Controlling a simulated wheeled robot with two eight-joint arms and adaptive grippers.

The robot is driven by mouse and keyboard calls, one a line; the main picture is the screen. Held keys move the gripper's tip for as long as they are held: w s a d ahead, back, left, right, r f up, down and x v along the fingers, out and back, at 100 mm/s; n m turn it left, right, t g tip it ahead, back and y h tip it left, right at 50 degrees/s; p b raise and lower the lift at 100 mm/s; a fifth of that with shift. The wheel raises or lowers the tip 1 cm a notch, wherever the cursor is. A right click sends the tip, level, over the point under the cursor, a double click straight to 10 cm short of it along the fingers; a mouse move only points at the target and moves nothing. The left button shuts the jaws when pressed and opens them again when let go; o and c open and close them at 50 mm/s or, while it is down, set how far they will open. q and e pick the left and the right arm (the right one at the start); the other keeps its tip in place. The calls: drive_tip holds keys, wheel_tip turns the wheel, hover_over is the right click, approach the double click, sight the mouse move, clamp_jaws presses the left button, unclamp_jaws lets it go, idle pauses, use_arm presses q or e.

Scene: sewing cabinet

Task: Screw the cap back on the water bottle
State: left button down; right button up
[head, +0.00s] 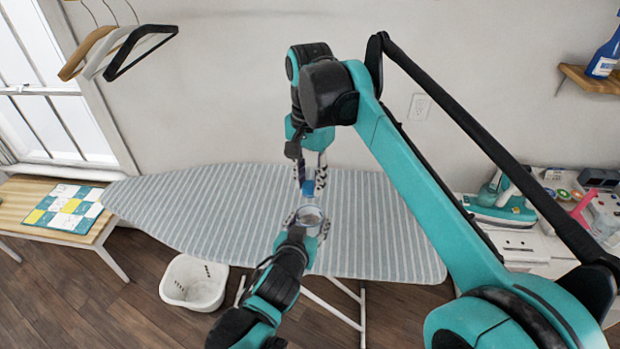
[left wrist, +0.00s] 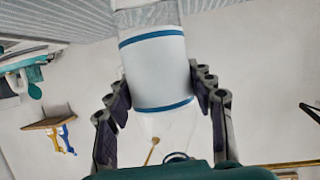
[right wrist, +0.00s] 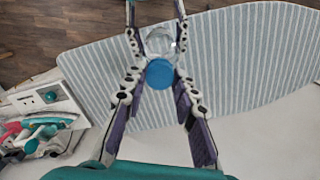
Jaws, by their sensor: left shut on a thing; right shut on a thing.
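The clear water bottle (head: 311,214) is held over the ironing board by my left gripper (head: 307,224). In the left wrist view the bottle's white label (left wrist: 155,72) with blue bands lies between the fingers of the left gripper (left wrist: 158,88), which are shut on it. My right gripper (head: 309,179) points down from above, shut on the blue cap (head: 308,188). In the right wrist view the cap (right wrist: 159,73) is between the tips of the right gripper (right wrist: 160,78), and the bottle (right wrist: 160,41) is beyond it. I cannot tell whether cap and bottle touch.
The striped ironing board (head: 220,215) is otherwise bare. A white basket (head: 193,283) stands on the floor at the left, near a wooden bench (head: 30,200). A teal iron (head: 500,200) and small sewing things are on the white cabinet at the right.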

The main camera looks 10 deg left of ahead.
drive_tip(key=m, duration=1.6)
drive_tip(key=shift+w+m, duration=0.1)
drive_tip(key=shift+m, duration=0.3)
drive_tip(key=m, duration=0.5)
drive_tip(key=shift+m, duration=0.4)
drive_tip(key=o, duration=0.7)
